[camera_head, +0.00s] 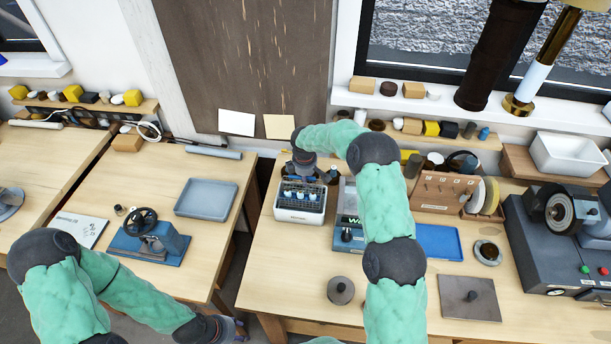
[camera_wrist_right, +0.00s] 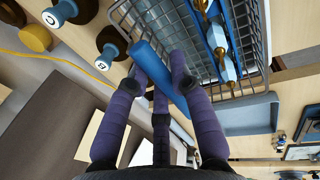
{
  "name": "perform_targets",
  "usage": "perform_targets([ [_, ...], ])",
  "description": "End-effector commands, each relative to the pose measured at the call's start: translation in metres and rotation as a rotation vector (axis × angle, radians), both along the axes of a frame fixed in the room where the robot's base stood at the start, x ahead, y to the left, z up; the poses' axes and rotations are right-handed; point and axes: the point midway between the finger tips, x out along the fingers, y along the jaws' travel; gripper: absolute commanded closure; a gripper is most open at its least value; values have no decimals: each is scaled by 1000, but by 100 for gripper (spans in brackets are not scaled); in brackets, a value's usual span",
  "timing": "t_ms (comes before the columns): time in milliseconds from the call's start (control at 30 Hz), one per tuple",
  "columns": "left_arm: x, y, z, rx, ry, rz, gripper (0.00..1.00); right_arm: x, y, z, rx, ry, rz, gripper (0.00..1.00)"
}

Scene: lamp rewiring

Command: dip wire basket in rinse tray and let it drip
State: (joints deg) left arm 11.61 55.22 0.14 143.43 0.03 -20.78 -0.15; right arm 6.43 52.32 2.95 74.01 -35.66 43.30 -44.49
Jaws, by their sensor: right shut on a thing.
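My right gripper (camera_wrist_right: 165,85) is shut on the blue handle (camera_wrist_right: 160,78) of the wire basket (camera_wrist_right: 235,65). The basket holds several blue-and-gold parts and fills the upper right of the right wrist view. In the head view, the basket (camera_head: 302,186) is at the white-fronted unit (camera_head: 299,215), beneath my right gripper (camera_head: 303,166). I cannot tell how deep it sits in the unit. A grey-blue tray (camera_head: 206,197) lies empty on the left table and also shows in the right wrist view (camera_wrist_right: 250,115). My left gripper (camera_head: 238,329) is partly visible at the bottom; its jaws are unclear.
A hand-wheel press (camera_head: 148,238) stands in front of the grey-blue tray. A gap separates the two tables. Dark-capped bottles (camera_wrist_right: 112,42) stand close beside the basket. A blue tray (camera_head: 438,242) and a grinder (camera_head: 560,235) are to the right.

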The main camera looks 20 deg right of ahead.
Motion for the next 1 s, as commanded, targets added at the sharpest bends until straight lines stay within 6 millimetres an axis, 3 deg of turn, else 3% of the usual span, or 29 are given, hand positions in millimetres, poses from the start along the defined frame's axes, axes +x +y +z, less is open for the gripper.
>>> perform_targets([
  [700, 0, 0, -43, 0, 0, 0, 60, 0, -1, -58, -1, 0, -1, 100],
  [1000, 0, 0, -53, 0, 0, 0, 60, 1, -1, -71, 0, -1, -1, 100],
])
